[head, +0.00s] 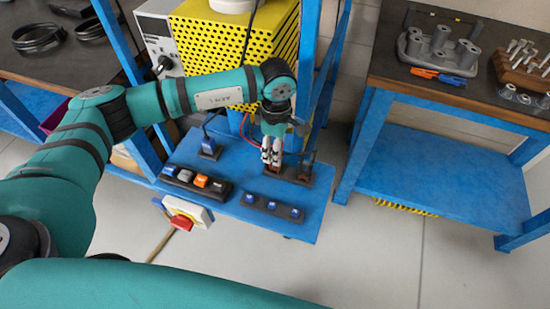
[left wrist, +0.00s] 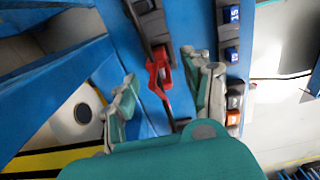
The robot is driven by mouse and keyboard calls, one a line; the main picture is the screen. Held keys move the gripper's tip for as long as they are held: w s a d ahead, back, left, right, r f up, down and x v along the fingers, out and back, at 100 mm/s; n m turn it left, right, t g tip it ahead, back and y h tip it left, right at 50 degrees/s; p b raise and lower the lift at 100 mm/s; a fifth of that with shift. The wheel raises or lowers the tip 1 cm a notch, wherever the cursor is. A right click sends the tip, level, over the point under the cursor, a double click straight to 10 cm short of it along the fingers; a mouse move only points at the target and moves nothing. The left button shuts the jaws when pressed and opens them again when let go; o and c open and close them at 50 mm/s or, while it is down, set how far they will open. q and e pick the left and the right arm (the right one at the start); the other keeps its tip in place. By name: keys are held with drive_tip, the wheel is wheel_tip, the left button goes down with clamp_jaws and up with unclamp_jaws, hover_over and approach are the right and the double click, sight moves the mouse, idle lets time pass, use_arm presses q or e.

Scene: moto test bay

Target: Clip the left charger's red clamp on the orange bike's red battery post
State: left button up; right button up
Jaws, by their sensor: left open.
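A red clamp (left wrist: 157,74) shows in the left wrist view, seated at a dark holder on a blue shelf. My left gripper (left wrist: 160,88) is open, with one finger on each side of the clamp; whether either touches it I cannot tell. In the head view my left gripper (head: 271,152) points down over a dark clamp holder (head: 292,174) on the blue cart shelf (head: 230,215), and it largely hides the red clamp there. A yellow perforated box (head: 235,45) stands behind my arm; whether it is the charger I cannot tell. The orange bike and its red battery post are not in view.
Blue cart posts (head: 312,60) rise close to my left arm.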

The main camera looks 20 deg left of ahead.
use_arm(q)
drive_tip(key=f, duration=0.2)
drive_tip(key=f+p, duration=0.1)
drive_tip(key=f, duration=0.1)
drive_tip(key=shift+w+a+f, duration=0.1)
drive_tip(key=shift+a+f, duration=0.1)
clamp_jaws()
